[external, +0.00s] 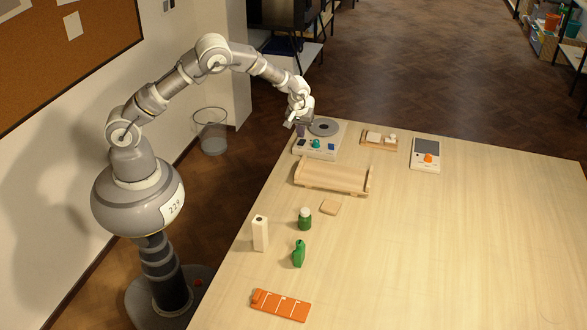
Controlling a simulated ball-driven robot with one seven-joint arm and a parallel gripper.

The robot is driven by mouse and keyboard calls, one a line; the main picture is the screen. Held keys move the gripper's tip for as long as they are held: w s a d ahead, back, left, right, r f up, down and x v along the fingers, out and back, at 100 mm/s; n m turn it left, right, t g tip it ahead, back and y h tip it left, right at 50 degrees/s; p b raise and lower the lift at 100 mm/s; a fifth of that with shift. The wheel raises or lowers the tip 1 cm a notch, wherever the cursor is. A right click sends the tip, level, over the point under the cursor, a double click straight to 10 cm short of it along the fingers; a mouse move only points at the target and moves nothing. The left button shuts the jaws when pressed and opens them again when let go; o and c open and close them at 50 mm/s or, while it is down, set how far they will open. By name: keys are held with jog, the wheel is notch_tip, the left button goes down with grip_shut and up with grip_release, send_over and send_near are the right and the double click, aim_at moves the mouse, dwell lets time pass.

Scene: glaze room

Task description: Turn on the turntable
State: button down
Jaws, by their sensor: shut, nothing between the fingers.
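The turntable (311,152) is a pale box near the far left corner of the table. It has a dark round platter (323,127) on top. Its front panel carries a dark switch or display, a teal knob (316,143) and a blue button (331,147). My gripper (300,130) is shut and empty, pointing down at the left side of the turntable, close to the front panel. I cannot tell whether it touches the turntable. Part of the turntable's left side is hidden behind the gripper. Whether the platter turns cannot be told from one frame.
The table's right side is clear.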

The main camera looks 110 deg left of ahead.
aim_at(301, 143)
jog(key=shift+d+f, duration=0.15)
jog(key=shift+f, duration=0.9)
jog(key=shift+d+f+y+b, duration=0.3)
jog(key=shift+f+y+b, duration=0.3)
jog(key=shift+b, duration=0.4)
jog(key=shift+r, duration=0.15)
jog(key=shift+a, duration=0.1)
jog(key=shift+a+r, duration=0.1)
jog(key=shift+r, duration=0.05)
jog(key=shift+a+r+p, duration=0.2)
jog(key=shift+a+p, duration=0.1)
jog(key=shift+a, duration=0.3)
